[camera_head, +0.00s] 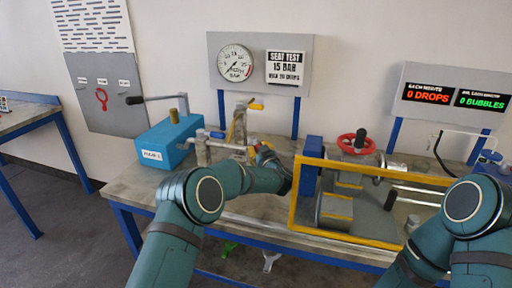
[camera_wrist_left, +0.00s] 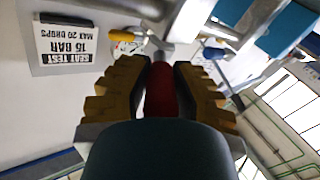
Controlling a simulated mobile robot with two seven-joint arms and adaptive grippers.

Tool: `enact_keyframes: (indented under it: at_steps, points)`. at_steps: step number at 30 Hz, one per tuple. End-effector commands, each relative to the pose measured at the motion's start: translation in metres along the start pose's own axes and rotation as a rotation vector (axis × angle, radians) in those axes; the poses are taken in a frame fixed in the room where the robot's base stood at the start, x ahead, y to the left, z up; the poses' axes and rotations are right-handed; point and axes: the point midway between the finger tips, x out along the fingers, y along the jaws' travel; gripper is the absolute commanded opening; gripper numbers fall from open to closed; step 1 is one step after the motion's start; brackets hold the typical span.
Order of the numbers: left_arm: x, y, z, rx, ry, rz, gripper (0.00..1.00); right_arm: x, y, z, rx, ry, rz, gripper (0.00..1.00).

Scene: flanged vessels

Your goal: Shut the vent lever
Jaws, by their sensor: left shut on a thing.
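My left gripper (camera_head: 264,152) reaches over the bench to the pipework in the middle of the head view. In the left wrist view its two yellow ridged fingers (camera_wrist_left: 160,85) are shut on a red lever (camera_wrist_left: 161,92), one on each side. The red lever runs from a silver fitting (camera_wrist_left: 180,48) back towards my palm. No label shows whether it is the vent lever. A yellow lever (camera_head: 256,107) stands higher on the pipework and also shows in the left wrist view (camera_wrist_left: 122,36). My right gripper is out of view.
A blue pump box (camera_head: 168,142) with a long handle stands left of the pipework. A yellow-framed guard (camera_head: 294,205) and a red handwheel (camera_head: 356,142) are on the right. A gauge panel (camera_head: 260,42) stands behind. The bench front (camera_head: 135,190) has bare room at left.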

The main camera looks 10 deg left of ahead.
Motion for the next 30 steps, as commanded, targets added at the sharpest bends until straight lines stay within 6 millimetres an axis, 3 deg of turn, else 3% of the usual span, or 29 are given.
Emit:
enact_keyframes:
  at_steps: [17,18,20,21,30]
  points:
    - [0.0004,0.0041,-0.0024,-0.003,0.014,-0.031,0.0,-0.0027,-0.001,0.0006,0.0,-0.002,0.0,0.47]
    - [0.0004,0.0041,-0.0025,-0.003,0.014,-0.031,0.3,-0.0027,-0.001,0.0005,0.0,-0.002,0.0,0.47]
    - [0.0005,0.004,-0.0026,-0.003,0.014,-0.032,0.51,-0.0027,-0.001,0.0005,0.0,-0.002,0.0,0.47]
    - [0.0005,0.0038,-0.0023,-0.002,0.014,-0.032,0.56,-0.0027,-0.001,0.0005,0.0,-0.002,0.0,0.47]
    - [0.0004,0.0032,-0.0018,-0.001,0.012,-0.033,0.56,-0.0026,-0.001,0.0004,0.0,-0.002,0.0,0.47]
